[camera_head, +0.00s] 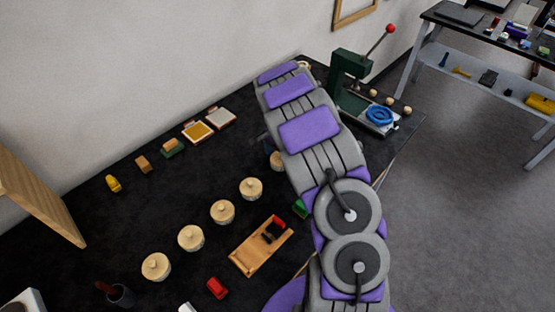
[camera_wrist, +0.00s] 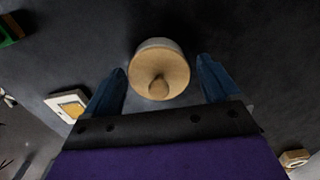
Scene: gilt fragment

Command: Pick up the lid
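In the wrist view a round tan lid (camera_wrist: 160,75) with a small knob tops a pale round pot (camera_wrist: 158,43) on the dark table. My gripper (camera_wrist: 162,75) is open, with one blue finger on each side of the lid. Gaps show between the fingers and the lid. In the head view my arm covers the gripper and part of a lidded pot (camera_head: 277,161) beside it. More lidded pots, including one nearby (camera_head: 251,189), stand in a row toward the lower left.
A wooden tray (camera_head: 247,259) and a red block (camera_head: 217,288) lie near the row. A green press (camera_head: 347,80) with a red-knobbed lever stands at the far end. Small blocks and an open box (camera_head: 198,132) lie along the wall side. Dark table between is clear.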

